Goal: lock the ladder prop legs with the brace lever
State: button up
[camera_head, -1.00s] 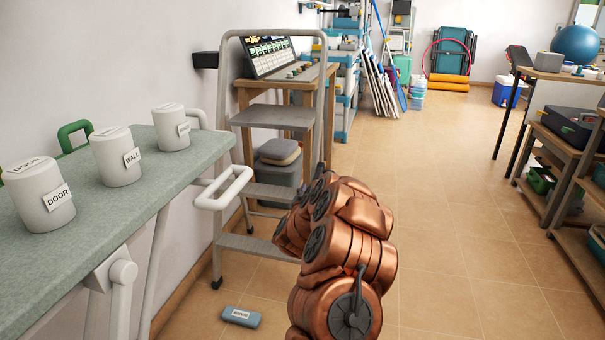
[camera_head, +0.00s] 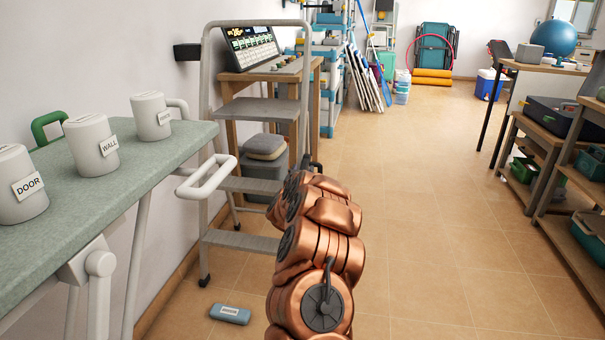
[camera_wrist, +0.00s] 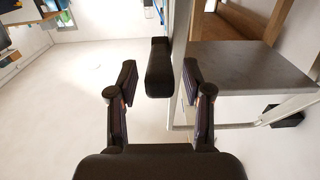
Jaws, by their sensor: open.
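The grey step ladder (camera_head: 206,130) stands open against the wall in the head view, in front of a wooden desk. In the wrist view its flat step (camera_wrist: 240,65) and a pale rail (camera_wrist: 181,50) show at the right. A dark, rounded bar (camera_wrist: 158,68), which looks like the brace lever, lies beside that rail. My gripper (camera_wrist: 160,78) is open, with one finger on each side of the bar and gaps visible on both sides. In the head view my copper arm hides the gripper; a small dark piece (camera_head: 315,164) shows by the ladder's right leg.
A green-topped table (camera_head: 135,172) with white canisters (camera_head: 92,145) stands at the left, a white handle (camera_head: 207,177) jutting from its end. A blue-grey case (camera_head: 230,314) lies on the floor near the ladder. Shelving (camera_head: 555,150) lines the right; the middle floor is clear.

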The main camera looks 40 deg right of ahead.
jog(key=shift+w+d, duration=0.1)
jog(key=shift+c, duration=0.3)
grip_shut()
dwell(0.4)
